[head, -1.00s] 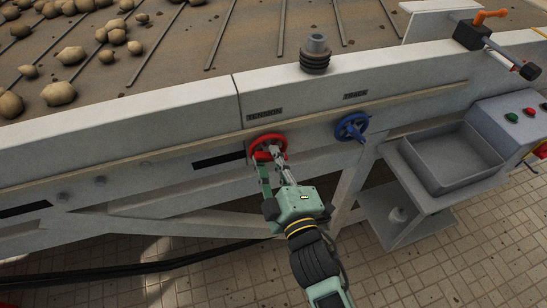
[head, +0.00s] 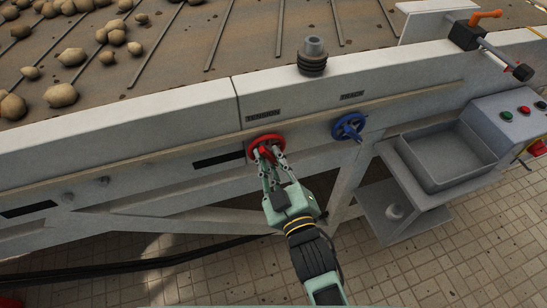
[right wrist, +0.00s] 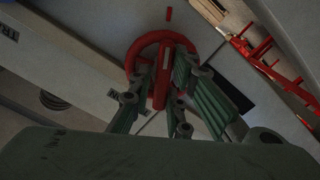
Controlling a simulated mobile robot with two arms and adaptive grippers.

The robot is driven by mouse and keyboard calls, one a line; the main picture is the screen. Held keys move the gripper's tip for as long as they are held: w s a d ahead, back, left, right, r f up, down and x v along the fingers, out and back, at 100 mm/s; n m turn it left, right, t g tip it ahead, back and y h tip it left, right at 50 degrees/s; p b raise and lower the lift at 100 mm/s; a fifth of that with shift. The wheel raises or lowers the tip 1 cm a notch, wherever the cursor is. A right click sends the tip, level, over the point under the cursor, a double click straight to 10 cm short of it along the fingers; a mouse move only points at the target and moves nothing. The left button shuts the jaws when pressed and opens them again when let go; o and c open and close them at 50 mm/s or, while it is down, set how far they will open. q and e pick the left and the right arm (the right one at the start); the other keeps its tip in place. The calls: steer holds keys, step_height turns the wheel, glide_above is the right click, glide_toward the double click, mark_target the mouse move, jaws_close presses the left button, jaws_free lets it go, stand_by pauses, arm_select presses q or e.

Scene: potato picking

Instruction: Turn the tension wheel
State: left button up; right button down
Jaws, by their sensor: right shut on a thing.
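The red tension wheel (head: 266,143) sits on the side panel of the conveyor frame, below the label "TENSION" (head: 263,116). My right gripper (head: 268,156) reaches it from below and in front. In the right wrist view the red wheel (right wrist: 150,44) shows with its red bar (right wrist: 164,80) between the fingers of my right gripper (right wrist: 163,75). The fingers are shut on the wheel and hide part of it. My left gripper is not in view.
A blue wheel (head: 349,127) labelled "TRACK" is to the right. A grey bin (head: 447,185) and a control box with buttons (head: 505,115) stand further right. Potatoes (head: 61,95) lie on the belt (head: 160,50) above. A dark roller post (head: 312,57) stands on the frame.

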steer(key=shift+s+a+f, duration=0.1)
steer(key=shift+s+f, duration=0.05)
steer(key=shift+f, duration=0.35)
steer(key=c, duration=1.9)
jaws_free()
steer(key=shift+o, duration=0.7)
steer(key=shift+a+r, duration=0.1)
steer(key=shift+r, duration=0.2)
steer(key=v, duration=1.2)
